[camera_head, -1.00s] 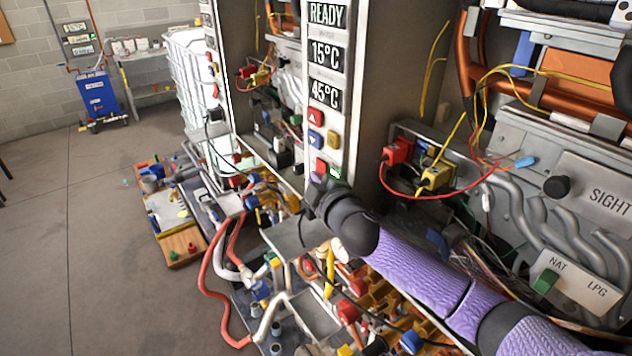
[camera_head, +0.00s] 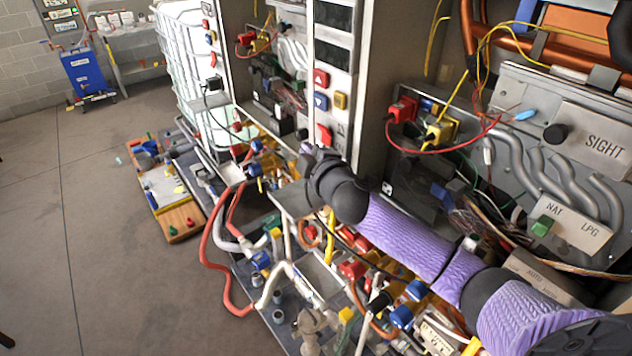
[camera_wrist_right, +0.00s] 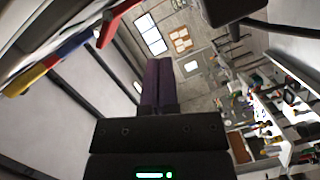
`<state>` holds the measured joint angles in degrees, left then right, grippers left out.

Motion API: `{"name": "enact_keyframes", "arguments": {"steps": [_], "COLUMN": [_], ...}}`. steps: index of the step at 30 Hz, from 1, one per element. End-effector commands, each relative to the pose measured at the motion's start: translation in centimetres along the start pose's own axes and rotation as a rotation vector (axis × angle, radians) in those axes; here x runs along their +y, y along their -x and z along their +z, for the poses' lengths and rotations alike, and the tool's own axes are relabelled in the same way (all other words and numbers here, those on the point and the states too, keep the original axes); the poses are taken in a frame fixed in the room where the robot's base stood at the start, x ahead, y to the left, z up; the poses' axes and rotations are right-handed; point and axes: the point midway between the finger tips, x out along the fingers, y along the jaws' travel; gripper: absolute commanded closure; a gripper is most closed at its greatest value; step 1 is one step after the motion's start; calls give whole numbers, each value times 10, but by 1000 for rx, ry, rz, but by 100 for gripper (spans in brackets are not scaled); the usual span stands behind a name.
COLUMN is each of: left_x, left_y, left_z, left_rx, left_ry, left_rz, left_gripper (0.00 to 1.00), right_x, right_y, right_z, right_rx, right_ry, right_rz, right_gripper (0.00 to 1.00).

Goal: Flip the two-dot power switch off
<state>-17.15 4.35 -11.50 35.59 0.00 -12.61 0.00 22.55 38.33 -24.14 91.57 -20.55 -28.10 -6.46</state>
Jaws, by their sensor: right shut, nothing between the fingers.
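The heater's control panel (camera_head: 334,90) stands at the centre of the head view, with its display windows dark. A red rocker-like switch (camera_head: 323,135) sits low on it, below the red, blue and yellow buttons. Two-dot marks are too small to make out. My right gripper (camera_head: 306,149) is just below and left of this switch, its purple fingertips mostly hidden by my wrist. Contact cannot be told. In the right wrist view, the purple fingers (camera_wrist_right: 160,84) are together and empty, with a red part (camera_wrist_right: 116,20) close by at upper left. My left gripper is not in view.
Pipes, valves and a red hose (camera_head: 214,262) crowd the low bench under my right arm. An open heater with wires and a NAT/LPG plate (camera_head: 570,228) stands at right. A blue cart (camera_head: 86,75) is far left.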

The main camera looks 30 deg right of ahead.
Motion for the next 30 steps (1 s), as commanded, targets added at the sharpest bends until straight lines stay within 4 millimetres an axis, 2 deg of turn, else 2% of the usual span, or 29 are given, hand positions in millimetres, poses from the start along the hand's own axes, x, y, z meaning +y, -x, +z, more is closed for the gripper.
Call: {"name": "enact_keyframes", "arguments": {"steps": [6,15,20,30], "left_x": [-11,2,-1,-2], "left_y": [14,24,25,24], "left_z": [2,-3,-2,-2], "left_rx": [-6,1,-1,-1], "left_ry": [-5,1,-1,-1], "left_rz": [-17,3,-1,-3], "left_gripper": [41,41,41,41], "right_x": [-2,-8,-8,-9], "right_y": [38,89,99,100], "right_z": [0,1,2,2], "right_rx": [0,0,-1,0], "right_ry": [-1,-2,0,0], "right_rz": [-4,-3,0,0], "right_gripper": [100,100,100,100]}}
